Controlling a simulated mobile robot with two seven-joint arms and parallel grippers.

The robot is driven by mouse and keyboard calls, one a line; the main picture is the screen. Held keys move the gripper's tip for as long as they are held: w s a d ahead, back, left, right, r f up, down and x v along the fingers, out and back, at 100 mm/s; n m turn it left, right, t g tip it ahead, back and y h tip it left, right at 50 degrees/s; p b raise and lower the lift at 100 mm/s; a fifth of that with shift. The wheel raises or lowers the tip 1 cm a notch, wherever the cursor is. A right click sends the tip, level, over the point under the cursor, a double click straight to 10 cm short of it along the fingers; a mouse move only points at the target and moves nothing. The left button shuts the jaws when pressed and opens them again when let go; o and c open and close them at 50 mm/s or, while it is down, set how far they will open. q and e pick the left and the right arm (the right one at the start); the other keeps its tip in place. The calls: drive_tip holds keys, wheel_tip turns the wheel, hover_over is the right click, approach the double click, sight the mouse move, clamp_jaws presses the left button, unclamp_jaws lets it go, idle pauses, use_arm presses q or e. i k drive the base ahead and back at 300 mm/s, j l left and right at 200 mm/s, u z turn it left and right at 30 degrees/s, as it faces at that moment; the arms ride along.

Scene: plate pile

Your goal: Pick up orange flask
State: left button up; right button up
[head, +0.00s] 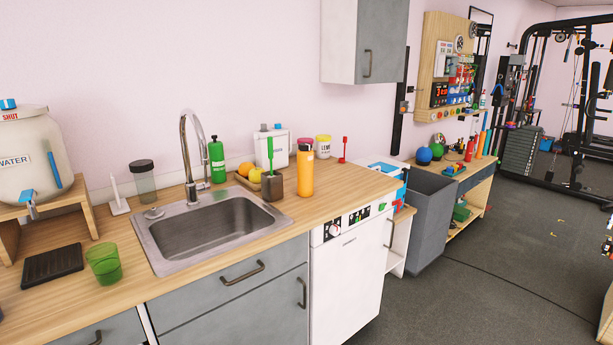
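The orange flask (305,172) stands upright on the wooden counter, right of the sink and near the wall side. Neither of my grippers is in the head view. Nothing is seen holding the flask.
The sink (215,230) and tall faucet (188,150) lie left of the flask. A fruit tray (244,180), a green bottle (217,160) and a white canister (271,148) stand nearby. A grey bin (427,220) stands beyond the cabinets.

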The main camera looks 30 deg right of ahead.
sight(305, 159)
drive_tip(key=i+l, duration=0.15)
drive_tip(key=l, duration=0.3)
drive_tip(key=i+l+u, duration=0.1)
drive_tip(key=l, duration=0.4)
drive_tip(key=i+l, duration=0.2)
drive_tip(key=l, duration=0.3)
drive_tip(key=i+l+u, duration=0.1)
drive_tip(key=l, duration=0.35)
drive_tip(key=i+l, duration=0.2)
drive_tip(key=l, duration=0.3)
drive_tip(key=i+l+u, duration=0.1)
drive_tip(key=l, duration=0.4)
drive_tip(key=i+l+u, duration=0.1)
drive_tip(key=l, duration=0.4)
